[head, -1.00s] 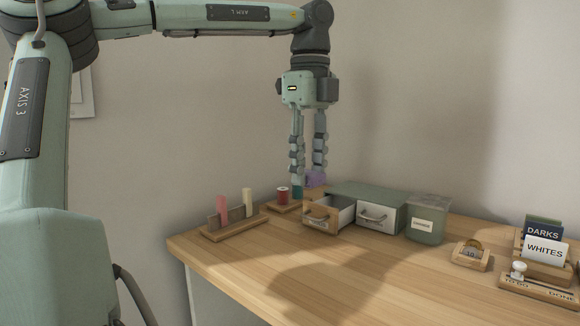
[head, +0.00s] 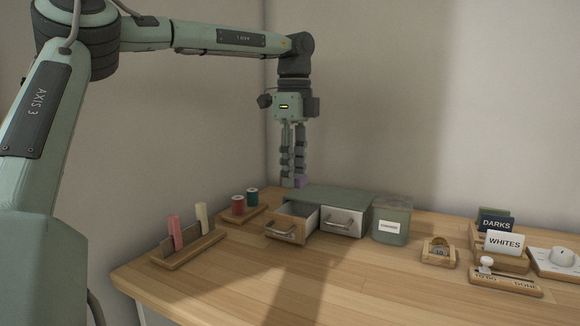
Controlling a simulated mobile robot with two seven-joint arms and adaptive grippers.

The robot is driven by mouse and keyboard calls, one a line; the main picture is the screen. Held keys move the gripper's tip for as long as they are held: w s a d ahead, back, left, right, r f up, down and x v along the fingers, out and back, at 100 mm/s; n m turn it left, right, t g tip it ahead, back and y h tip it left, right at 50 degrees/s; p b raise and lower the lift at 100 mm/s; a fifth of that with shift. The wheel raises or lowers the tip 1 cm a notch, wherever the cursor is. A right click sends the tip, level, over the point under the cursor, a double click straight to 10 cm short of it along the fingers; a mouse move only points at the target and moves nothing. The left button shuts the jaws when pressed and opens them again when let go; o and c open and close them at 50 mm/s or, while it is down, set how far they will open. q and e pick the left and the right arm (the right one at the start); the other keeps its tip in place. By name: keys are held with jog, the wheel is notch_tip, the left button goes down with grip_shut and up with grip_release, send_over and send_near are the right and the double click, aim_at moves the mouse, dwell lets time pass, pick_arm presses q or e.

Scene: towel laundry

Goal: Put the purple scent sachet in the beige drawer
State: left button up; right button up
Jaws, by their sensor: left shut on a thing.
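The purple scent sachet (head: 300,182) is at the fingertips of my left gripper (head: 294,178), which points down and is shut on it. The fingers partly hide the sachet. It shows just above the back left edge of the grey-green drawer unit (head: 335,195); its exact height and depth are hard to tell. The beige drawer (head: 283,232), the left one, is pulled out toward the front, and its visible inside looks empty. My right gripper is not in view.
The white-fronted drawer (head: 342,223) beside it is closed. A lidded, labelled canister (head: 391,222) stands to the right. A spool tray (head: 247,217) and a wooden holder (head: 188,247) are to the left. The front middle of the table (head: 330,285) is clear.

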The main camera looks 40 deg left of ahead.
pick_arm(q)
jog(key=shift+f, duration=2.35)
jog(key=o, duration=0.9)
jog(key=shift+r, duration=3.55)
jog(key=shift+f, duration=0.1)
